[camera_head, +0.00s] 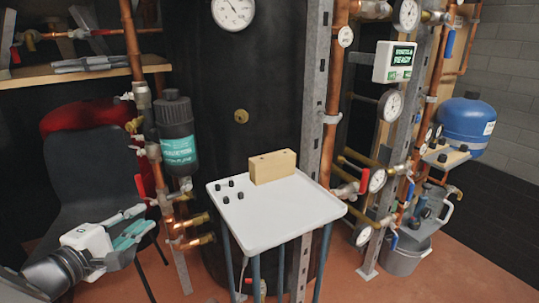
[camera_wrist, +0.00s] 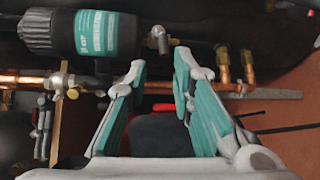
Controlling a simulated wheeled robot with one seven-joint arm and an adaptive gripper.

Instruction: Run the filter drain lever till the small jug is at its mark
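The filter (camera_head: 175,135) is a dark canister with a teal label, on the copper pipework left of the big black tank. It also lies across the top of the wrist view (camera_wrist: 85,32). A pale metal fitting (camera_wrist: 158,38) sticks out at its end, perhaps the drain lever; I cannot be sure. My gripper (camera_head: 143,217) is at the lower left, below the filter. In the wrist view my gripper (camera_wrist: 162,68) has its teal fingers apart with nothing between them, short of the fitting. A grey jug-like vessel (camera_head: 437,208) stands at the right; its mark cannot be made out.
A white table (camera_head: 290,220) with a wooden block (camera_head: 272,166) and several small black pieces stands right of my gripper. A dark chair (camera_head: 95,180) is behind it. Copper pipes (camera_head: 145,110) and brass valves (camera_head: 195,219) rise close by. A grey bucket (camera_head: 405,255) stands at the right.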

